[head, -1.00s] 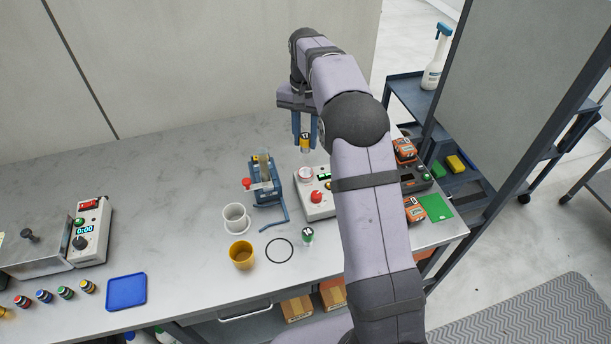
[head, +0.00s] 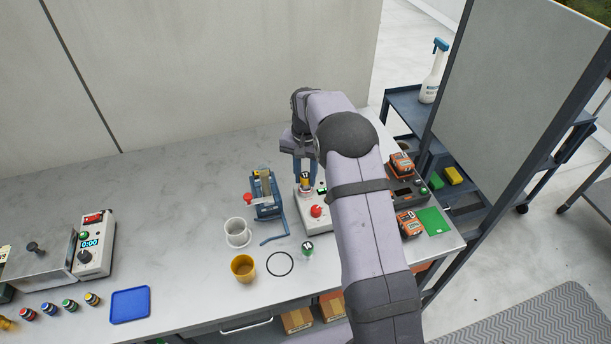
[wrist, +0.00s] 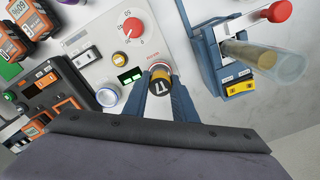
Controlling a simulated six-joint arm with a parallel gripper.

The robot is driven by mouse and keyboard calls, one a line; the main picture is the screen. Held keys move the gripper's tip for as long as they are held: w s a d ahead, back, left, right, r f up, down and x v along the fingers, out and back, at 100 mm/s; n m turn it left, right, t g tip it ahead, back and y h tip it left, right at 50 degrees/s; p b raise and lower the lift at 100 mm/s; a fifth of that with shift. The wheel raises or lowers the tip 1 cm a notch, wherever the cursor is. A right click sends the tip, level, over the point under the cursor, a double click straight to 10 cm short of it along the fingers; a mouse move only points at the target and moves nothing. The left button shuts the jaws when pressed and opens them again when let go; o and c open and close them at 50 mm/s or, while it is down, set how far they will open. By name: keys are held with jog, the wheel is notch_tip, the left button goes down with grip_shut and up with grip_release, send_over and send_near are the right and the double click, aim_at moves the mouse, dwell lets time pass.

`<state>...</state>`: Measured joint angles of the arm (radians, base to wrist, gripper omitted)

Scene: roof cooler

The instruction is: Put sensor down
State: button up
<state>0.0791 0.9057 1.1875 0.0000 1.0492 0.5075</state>
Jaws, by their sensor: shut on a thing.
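My gripper (head: 305,172) is shut on a small cylinder (head: 305,183) with a dark cap and a yellow band, presumably the sensor. In the wrist view the cylinder (wrist: 160,80) stands between the two blue fingers (wrist: 170,100), its marked cap facing the camera. It is over the edge of the white control box (head: 309,219), at a round reddish-and-white fitting on the box's far part. I cannot tell whether it touches the fitting. The box carries a red knob (wrist: 132,27), a green display (wrist: 128,75) and a round pale button (wrist: 107,96).
A blue stand with a red handle (head: 264,199) is left of the box. Orange devices (head: 410,224) are to the right. The left middle table is clear.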

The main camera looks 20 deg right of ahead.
jog(key=shift+f, duration=0.55)
jog(key=shift+f, duration=0.35)
